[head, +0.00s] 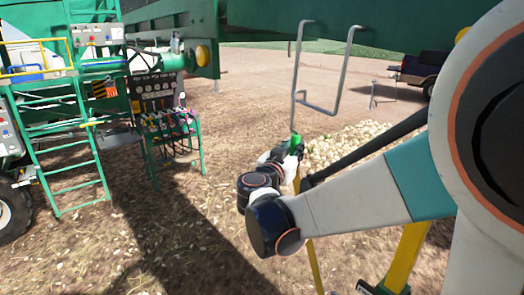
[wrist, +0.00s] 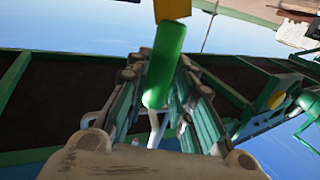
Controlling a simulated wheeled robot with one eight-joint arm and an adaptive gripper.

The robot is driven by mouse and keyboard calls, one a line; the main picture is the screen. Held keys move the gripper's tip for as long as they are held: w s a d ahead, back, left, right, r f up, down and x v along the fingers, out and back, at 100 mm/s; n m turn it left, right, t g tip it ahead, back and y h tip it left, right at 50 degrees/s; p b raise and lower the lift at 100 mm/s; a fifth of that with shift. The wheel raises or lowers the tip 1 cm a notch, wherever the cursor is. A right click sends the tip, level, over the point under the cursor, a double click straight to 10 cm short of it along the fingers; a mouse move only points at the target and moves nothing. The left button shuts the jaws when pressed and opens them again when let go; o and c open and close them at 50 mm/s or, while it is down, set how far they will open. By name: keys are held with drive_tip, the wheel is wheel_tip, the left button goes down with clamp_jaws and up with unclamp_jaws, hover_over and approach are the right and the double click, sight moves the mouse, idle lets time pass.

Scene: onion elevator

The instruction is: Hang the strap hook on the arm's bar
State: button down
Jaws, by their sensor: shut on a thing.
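The strap hook has a green sleeve (wrist: 165,65) and a grey metal end (wrist: 157,128); the sleeve also shows in the head view (head: 295,142). My gripper (head: 288,152) is shut on it, with the fingers on both sides of it in the wrist view. In the head view a thin grey shank rises from the sleeve to the lower left corner of a bent grey metal bar (head: 345,68). This bar hangs below the large green arm (head: 330,22). I cannot tell whether hook and bar touch. A yellow strap (head: 314,265) runs down from the gripper.
A green ladder (head: 68,140) and a control stand (head: 165,120) are at the left. A pile of onions (head: 345,142) lies on the ground behind my arm. A dark vehicle (head: 418,70) stands at the far right. Open soil lies around the bar.

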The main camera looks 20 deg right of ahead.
drive_tip(key=w+d+f+b, duration=0.2)
drive_tip(key=d+f+b, duration=0.1)
drive_tip(key=d, duration=0.3)
drive_tip(key=shift+f, duration=0.45)
idle(0.5)
drive_tip(key=shift+w, duration=0.1)
drive_tip(key=c, duration=1.3)
unclamp_jaws()
